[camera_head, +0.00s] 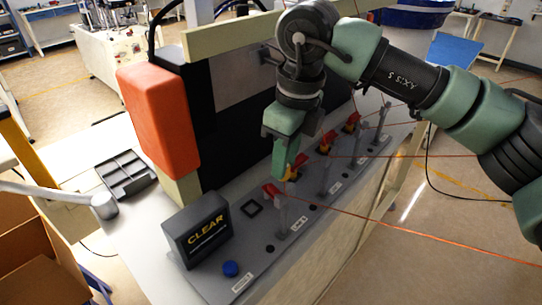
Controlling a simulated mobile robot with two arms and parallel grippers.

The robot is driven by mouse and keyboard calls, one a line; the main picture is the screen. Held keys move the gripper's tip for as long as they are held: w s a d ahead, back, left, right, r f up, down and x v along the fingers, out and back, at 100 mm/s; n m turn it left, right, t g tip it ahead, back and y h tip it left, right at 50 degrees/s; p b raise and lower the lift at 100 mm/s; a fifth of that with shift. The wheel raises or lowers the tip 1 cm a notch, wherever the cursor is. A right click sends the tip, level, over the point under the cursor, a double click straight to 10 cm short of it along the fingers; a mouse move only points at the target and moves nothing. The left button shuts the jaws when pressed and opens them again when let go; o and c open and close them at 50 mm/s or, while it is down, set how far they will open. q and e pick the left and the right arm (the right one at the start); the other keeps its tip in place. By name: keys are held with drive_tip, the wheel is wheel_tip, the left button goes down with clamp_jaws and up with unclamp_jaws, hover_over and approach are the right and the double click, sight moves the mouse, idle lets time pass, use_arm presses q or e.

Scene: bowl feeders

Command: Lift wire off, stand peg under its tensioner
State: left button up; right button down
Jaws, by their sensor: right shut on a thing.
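My right gripper (288,174) reaches down from the upper right to the nearest station on the grey panel (262,262). It is shut on a small yellow-and-red part there, mostly hidden by the fingers. A red piece (271,190) shows just left of the fingertips, beside a grey upright post (282,215). A thin orange-red wire (420,232) runs from this station to the right edge. Further stations behind hold similar red-and-yellow parts (326,143) and (352,122), with posts and wires of their own. I cannot make out a separate peg. My left gripper is not in view.
A dark box marked CLEAR (197,231) stands at the panel's front left, with a blue button (231,268) nearby. A black divided tray (126,174) lies at left. An orange box (158,120) and black housing rise behind. Wires cross the space at right.

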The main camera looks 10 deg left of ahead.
drive_tip(key=s+d+b, duration=0.3)
drive_tip(key=s+d, duration=0.2)
drive_tip(key=d, duration=0.2)
idle(0.3)
drive_tip(key=shift+d, duration=0.1)
idle(0.3)
